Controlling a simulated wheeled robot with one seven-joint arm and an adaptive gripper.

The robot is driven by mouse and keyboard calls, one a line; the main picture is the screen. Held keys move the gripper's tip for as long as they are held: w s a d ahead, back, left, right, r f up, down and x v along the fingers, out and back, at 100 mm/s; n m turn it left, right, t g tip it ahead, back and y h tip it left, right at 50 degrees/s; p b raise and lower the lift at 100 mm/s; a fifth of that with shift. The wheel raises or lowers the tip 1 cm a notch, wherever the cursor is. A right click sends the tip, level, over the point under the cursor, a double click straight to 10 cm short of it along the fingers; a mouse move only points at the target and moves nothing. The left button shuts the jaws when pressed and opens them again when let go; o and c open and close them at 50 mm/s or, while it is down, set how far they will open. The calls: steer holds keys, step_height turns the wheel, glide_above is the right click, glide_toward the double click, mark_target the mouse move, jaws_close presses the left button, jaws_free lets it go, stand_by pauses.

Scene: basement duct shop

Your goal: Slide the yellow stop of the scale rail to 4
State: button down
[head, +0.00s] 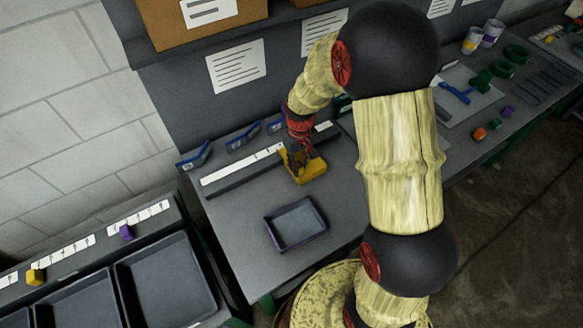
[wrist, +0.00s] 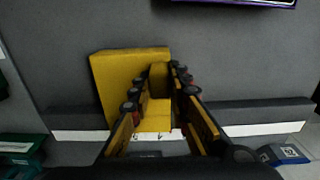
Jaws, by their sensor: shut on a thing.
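The scale rail (head: 243,163) is a dark bar with a white marked strip on the grey bench, and it also shows in the wrist view (wrist: 262,112). The yellow stop (head: 312,171) is a block on the rail, toward its right part in the head view. My gripper (head: 300,154) is shut on the stop. In the wrist view the stop (wrist: 107,72) sits between the fingers (wrist: 160,84), with its wide part sticking out past them. The scale numbers are too small to read, and the gripper hides part of the strip.
A purple-rimmed tray (head: 267,219) lies in front of the rail. Several blue items (head: 243,136) stand behind it. At the left, other rails carry a purple stop (head: 126,232) and another yellow stop (head: 35,276), above dark trays (head: 122,300). Bench between rail and tray is bare.

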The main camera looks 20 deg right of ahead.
steer(key=shift+w+d, duration=0.25)
steer(key=shift+d, duration=0.85)
steer(key=c, duration=1.7)
jaws_free()
step_height(320, 180, up, 12)
